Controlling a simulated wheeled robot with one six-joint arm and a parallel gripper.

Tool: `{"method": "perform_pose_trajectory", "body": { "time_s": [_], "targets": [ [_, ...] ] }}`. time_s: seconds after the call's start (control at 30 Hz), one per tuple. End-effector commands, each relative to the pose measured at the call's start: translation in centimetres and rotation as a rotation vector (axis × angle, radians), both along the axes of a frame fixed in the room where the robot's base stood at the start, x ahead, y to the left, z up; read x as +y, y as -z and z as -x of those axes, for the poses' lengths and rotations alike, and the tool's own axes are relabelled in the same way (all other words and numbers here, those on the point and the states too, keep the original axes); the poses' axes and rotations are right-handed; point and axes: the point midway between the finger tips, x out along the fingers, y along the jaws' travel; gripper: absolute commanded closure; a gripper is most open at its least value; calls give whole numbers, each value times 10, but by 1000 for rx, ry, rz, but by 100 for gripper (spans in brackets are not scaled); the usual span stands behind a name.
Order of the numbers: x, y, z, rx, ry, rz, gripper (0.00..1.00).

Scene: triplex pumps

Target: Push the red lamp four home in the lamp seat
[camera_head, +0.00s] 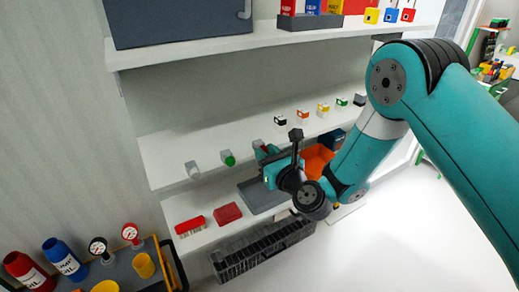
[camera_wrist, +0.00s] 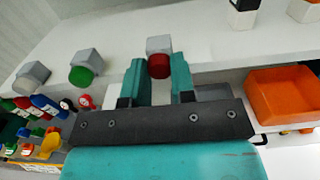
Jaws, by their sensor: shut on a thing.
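The red lamp (camera_wrist: 158,67) is a round red cap on the front of a grey block, the lamp seat (camera_wrist: 158,44), at the shelf's front edge. My gripper (camera_wrist: 157,74) is shut on the red lamp, with one teal finger at each side of it. Whether a gap remains between lamp and seat cannot be told. In the head view my gripper (camera_head: 265,155) is at the middle shelf's edge. There the red lamp is hidden by the fingers, and only the top of the grey seat (camera_head: 257,143) shows.
A grey block with a green lamp (camera_wrist: 82,76) stands to the left, with another grey block (camera_wrist: 32,72) farther left. An orange bin (camera_wrist: 285,95) sits lower right. Small coloured blocks (camera_head: 303,116) stand along the shelf to the right. The upper shelf (camera_head: 190,50) overhangs.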

Motion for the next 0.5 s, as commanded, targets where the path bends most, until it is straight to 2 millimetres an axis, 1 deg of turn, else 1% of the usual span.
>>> {"method": "perform_pose_trajectory", "body": {
  "time_s": [0.03,0.5],
  "targets": [
    [-1,2,1,0,0,0,100],
    [-6,2,9,0,0,0,100]
  ]
}}
